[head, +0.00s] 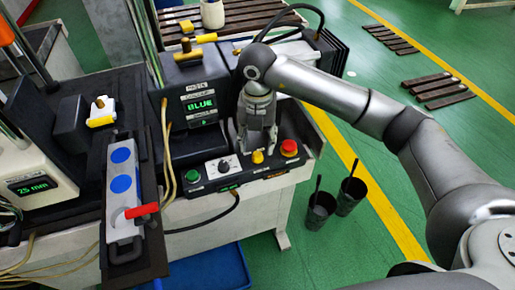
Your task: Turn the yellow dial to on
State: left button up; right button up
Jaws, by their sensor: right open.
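The yellow dial (257,157) sits on a black control panel (222,181) at the front of the machine, between a white-based knob (223,167) and a red button (289,148). My right gripper (257,148) points down at the yellow dial from above and behind, fingers apart and jaws empty. The fingertips are very near the dial; I cannot tell whether they touch it. The dial's pointer direction is too small to read. My left gripper is not in view.
A green button (193,174) is at the panel's left end. A display reading BLUE (201,105) stands behind the panel. Two black buckets (320,210) stand on the floor at right.

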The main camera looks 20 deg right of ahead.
aim_at(258, 153)
notch_tip(258, 153, up, 7)
jog(key=shift+r, duration=0.15)
dwell(0.4)
